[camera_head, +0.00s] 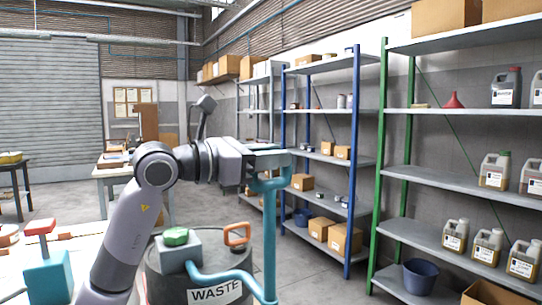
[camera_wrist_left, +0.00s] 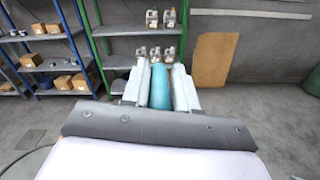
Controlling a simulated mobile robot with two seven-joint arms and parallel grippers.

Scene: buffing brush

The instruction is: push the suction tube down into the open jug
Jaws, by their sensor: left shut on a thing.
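My left gripper (camera_head: 272,160) is shut on the top of the teal suction tube (camera_head: 270,230). In the left wrist view, the left gripper (camera_wrist_left: 159,80) has the teal tube (camera_wrist_left: 158,88) between its two pale fingers. The tube hangs roughly upright, and its lower end runs out of the bottom of the head view. A teal hose (camera_head: 215,276) joins it to a grey box (camera_head: 178,255) with a green knob on top. No open jug can be made out under the tube; its tip is hidden. My right gripper is not in view.
A grey drum marked WASTE (camera_head: 215,293) stands behind the tube, with an orange handle (camera_head: 237,235) near its top. A teal block with a red top (camera_head: 48,275) is on the left. Green-posted shelves (camera_head: 430,170) with several jugs stand right. Some floor is open (camera_head: 330,275).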

